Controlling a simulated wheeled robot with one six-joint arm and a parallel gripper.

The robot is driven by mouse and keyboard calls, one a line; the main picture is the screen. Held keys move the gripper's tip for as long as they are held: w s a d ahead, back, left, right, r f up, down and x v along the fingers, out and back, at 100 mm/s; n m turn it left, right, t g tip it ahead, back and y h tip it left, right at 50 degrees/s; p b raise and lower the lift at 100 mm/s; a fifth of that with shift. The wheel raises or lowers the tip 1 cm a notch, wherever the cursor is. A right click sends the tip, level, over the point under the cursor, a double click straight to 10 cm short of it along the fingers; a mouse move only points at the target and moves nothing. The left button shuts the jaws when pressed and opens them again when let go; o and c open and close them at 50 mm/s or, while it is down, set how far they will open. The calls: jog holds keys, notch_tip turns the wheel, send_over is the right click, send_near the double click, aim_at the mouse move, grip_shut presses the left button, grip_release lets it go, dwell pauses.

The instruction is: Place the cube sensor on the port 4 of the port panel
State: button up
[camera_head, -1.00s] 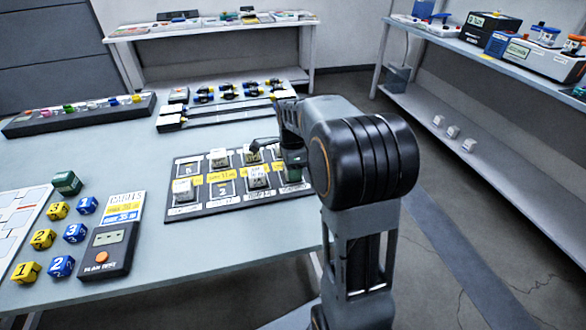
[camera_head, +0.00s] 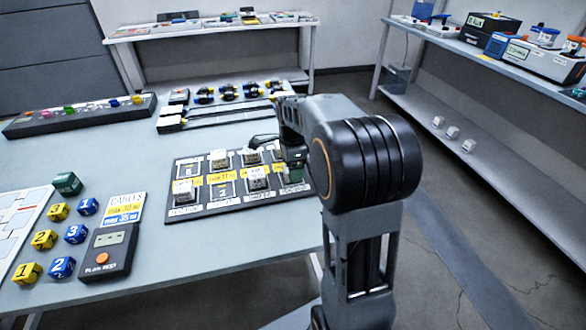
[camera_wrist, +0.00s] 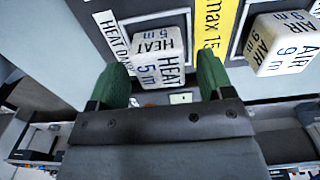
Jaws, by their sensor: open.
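The dark port panel (camera_head: 214,205) lies on the table with several pale cube sensors on its squares. In the wrist view a white cube marked HEAT 5 m (camera_wrist: 158,55) sits in a dark-framed square beside a label starting with HEAT. My gripper (camera_wrist: 162,75) is open, its green fingertips on either side of the HEAT cube's near part, with visible gaps and no grip. A cube marked AIR 9 m (camera_wrist: 283,45) sits tilted in view to the right. In the head view my gripper is largely hidden by my arm at the panel's right end. I cannot read which port is 4.
Yellow and blue numbered cubes (camera_head: 74,233), a dark green block (camera_head: 67,183), a handheld meter (camera_head: 104,258) and a label card (camera_head: 123,208) lie left of the panel. Black racks (camera_head: 80,115) stand behind. Bare table lies in front of the panel.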

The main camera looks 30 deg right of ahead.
notch_tip(320, 180, up, 10)
jog(key=p, duration=0.2)
jog(key=s+a+f+n+t, duration=0.1)
jog(key=s+a+f+n, duration=0.1)
jog(key=s+n, duration=0.3)
jog(key=s+a+f+n+t, duration=0.1)
jog(key=s+a+f+n, duration=0.1)
jog(key=s+a+n, duration=0.2)
jog(key=s+a+f+n+t, duration=0.1)
jog(key=s+a+f+n, duration=0.2)
jog(key=s+n, duration=0.4)
jog(key=shift+s+n, duration=0.15)
jog(key=shift+n, duration=0.85)
jog(key=shift+s+n, duration=0.1)
jog(key=shift+n, duration=0.9)
